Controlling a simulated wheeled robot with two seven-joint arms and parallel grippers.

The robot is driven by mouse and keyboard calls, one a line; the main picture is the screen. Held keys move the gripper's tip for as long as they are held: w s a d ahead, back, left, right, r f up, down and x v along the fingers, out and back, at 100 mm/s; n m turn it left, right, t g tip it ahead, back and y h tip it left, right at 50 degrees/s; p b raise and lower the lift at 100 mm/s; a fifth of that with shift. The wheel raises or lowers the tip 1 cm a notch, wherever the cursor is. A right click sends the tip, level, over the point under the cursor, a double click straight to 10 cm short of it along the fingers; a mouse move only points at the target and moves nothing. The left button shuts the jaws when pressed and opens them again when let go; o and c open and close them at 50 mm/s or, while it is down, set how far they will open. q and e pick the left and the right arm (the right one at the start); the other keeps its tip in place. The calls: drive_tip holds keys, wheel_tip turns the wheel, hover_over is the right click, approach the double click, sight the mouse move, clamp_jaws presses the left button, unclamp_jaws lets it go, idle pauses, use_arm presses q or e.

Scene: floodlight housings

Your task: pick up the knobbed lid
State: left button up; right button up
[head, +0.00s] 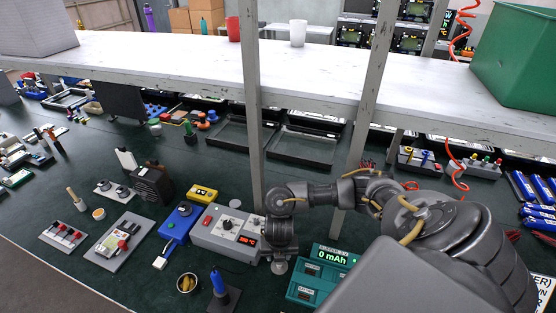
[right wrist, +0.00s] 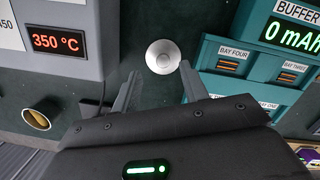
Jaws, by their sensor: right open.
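The knobbed lid (right wrist: 163,56) is a small, pale grey round piece with a raised centre. It sits on the dark green bench top, just beyond my right fingertips in the right wrist view. In the head view it shows as a small grey round shape (head: 279,267) directly below my right gripper (head: 281,247). In the right wrist view the two fingers of the right gripper (right wrist: 159,74) are apart with nothing between them, and the lid lies ahead of the gap. My left gripper is not in view.
A grey station (head: 228,226) reading 350 °C stands left of the lid, and a teal charger (head: 318,273) stands right. A brass cup (head: 187,283) and a blue-handled tool (head: 219,287) are at front left. Shelf posts (head: 249,120) rise behind.

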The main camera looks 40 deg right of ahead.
sight(280, 264)
drive_tip(key=shift+s, duration=0.35)
drive_tip(key=f, duration=0.4)
drive_tip(key=shift+w+d+f, duration=0.25)
drive_tip(key=shift+w+f, duration=0.05)
drive_tip(key=shift+f, duration=0.2)
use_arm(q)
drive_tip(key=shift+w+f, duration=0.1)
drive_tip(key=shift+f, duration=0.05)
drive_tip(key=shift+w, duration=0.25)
use_arm(e)
clamp_jaws()
